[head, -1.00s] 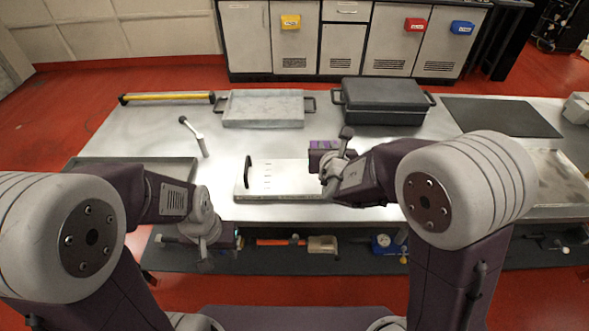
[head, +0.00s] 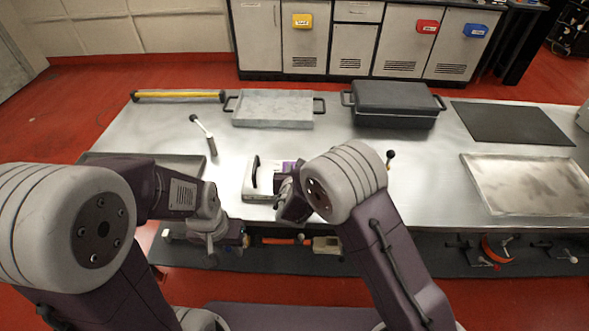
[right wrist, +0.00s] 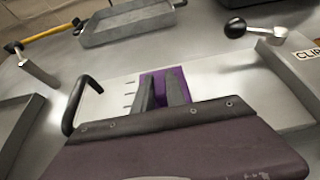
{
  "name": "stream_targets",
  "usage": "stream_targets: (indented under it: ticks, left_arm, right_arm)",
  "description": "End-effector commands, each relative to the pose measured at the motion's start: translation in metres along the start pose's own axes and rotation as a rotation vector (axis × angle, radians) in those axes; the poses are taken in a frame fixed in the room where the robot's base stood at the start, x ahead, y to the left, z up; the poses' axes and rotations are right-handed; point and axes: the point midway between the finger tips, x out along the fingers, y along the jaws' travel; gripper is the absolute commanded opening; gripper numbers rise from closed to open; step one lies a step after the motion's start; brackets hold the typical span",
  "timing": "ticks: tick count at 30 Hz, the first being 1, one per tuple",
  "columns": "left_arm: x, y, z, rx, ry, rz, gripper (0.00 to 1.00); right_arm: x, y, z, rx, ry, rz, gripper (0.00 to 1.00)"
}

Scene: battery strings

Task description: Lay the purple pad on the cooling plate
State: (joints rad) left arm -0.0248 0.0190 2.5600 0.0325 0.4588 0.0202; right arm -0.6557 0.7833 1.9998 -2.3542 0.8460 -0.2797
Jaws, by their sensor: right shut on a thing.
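The purple pad (right wrist: 176,74) is between the fingers of my right gripper (right wrist: 164,91), which is shut on it. A sliver of the pad (head: 288,166) shows in the head view beside my right arm. A pale plate (right wrist: 112,100), which looks like the cooling plate, lies below and around the pad in the wrist view. Its black handle is at the left end, and it also shows in the head view (head: 249,191). I cannot tell whether the pad touches it. My left gripper (head: 210,254) hangs by the table's front edge; its jaw state is unclear.
A lever with a black knob (head: 390,155) stands right of the plate, and another lever (head: 203,130) stands left. A grey tray (head: 272,123), a dark case (head: 395,120) and a yellow bar (head: 178,94) line the back. A metal tray (head: 528,211) lies at right.

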Motion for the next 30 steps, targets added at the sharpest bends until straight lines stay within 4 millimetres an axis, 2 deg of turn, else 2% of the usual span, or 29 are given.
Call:
stream_targets:
  ticks: [8,9,11,23,26,30]
  left_arm:
    - [0.005,0.000,0.001,0.000,0.000,0.000,0.36]
    - [0.004,0.000,0.000,0.000,0.000,0.000,0.36]
    - [0.003,0.000,0.000,0.000,0.000,0.000,0.36]
    - [-0.002,0.000,0.000,0.000,0.000,0.000,0.36]
    - [-0.001,0.000,0.000,0.000,0.000,0.000,0.36]
    - [-0.001,0.000,0.000,0.000,0.000,0.000,0.36]
  right_arm:
    - [0.002,0.000,-0.003,0.001,-0.001,0.000,0.00]
    - [0.001,0.000,-0.002,0.000,-0.001,0.000,0.24]
    - [0.001,0.000,-0.001,0.000,0.000,0.000,0.38]
    - [-0.004,0.000,0.003,0.000,0.000,0.001,0.38]
    - [-0.020,0.001,0.002,0.000,-0.002,0.003,0.38]
    - [-0.053,0.002,0.002,-0.002,-0.002,0.005,0.38]
